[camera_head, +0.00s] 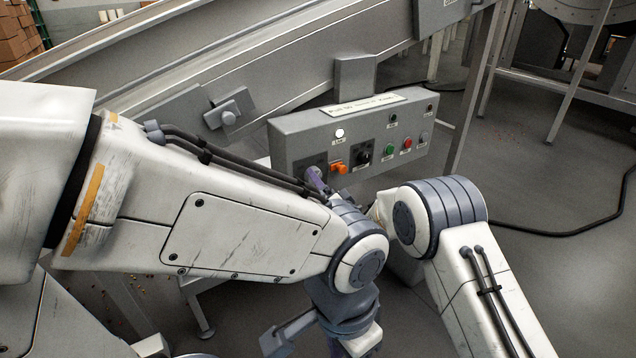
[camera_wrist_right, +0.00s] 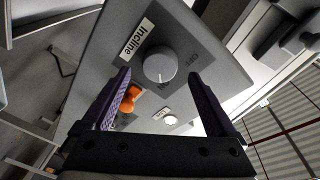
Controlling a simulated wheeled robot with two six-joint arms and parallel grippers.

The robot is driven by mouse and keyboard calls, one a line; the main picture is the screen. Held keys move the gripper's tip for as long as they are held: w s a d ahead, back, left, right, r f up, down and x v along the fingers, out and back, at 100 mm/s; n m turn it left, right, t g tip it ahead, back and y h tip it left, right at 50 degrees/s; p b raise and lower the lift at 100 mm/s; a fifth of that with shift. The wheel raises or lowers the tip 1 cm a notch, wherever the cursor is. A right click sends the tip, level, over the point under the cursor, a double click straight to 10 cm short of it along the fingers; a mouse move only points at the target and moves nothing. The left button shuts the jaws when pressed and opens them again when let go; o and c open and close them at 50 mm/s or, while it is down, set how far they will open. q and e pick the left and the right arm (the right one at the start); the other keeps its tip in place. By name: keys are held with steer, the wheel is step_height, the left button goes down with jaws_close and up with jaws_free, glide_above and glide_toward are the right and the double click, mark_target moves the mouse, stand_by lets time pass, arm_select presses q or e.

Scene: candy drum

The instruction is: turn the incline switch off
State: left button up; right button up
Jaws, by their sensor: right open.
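The incline switch (camera_wrist_right: 160,65) is a round light grey knob on a dark plate beside an "Incline" label (camera_wrist_right: 139,39) in the right wrist view. Its white mark seems to point down toward small lettering, probably ON; OFF is printed at its right. My right gripper (camera_wrist_right: 160,74) is open, its dark purple fingers on either side of the knob's lower part. I cannot tell whether they touch it. In the head view a purple finger of it (camera_head: 317,180) is at the left end of the grey control box (camera_head: 300,138), hiding the knob. My left gripper's fingers are out of view.
Close to the right gripper are an orange switch (camera_head: 340,168) and a lit white lamp (camera_head: 340,133). A black knob (camera_head: 363,155), a green button (camera_head: 389,149) and a red button (camera_head: 407,143) sit further right. A metal conveyor frame (camera_head: 235,62) runs behind the box.

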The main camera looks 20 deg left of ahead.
steer(key=shift+x, duration=1.25)
steer(key=c, duration=1.4)
steer(key=shift+o, duration=0.2)
steer(key=shift+f+b, duration=0.1)
steer(key=shift+b, duration=0.2)
steer(key=shift+f+n+g+y+b, duration=0.15)
steer(key=shift+n+y+b, duration=0.4)
steer(key=shift+n+b, duration=2.1)
steer(key=shift+n+g+y+b, duration=0.2)
steer(key=shift+n+y+b, duration=0.75)
steer(key=shift+n, duration=3)
steer(key=shift+f+n+g+y+b, duration=0.1)
steer(key=shift+n+g+y+b, duration=0.1)
steer(key=shift+n+b, duration=2.6)
steer(key=shift+r+n+p, duration=0.1)
steer(key=shift+n+p, duration=0.4)
steer(key=shift+n, duration=0.2)
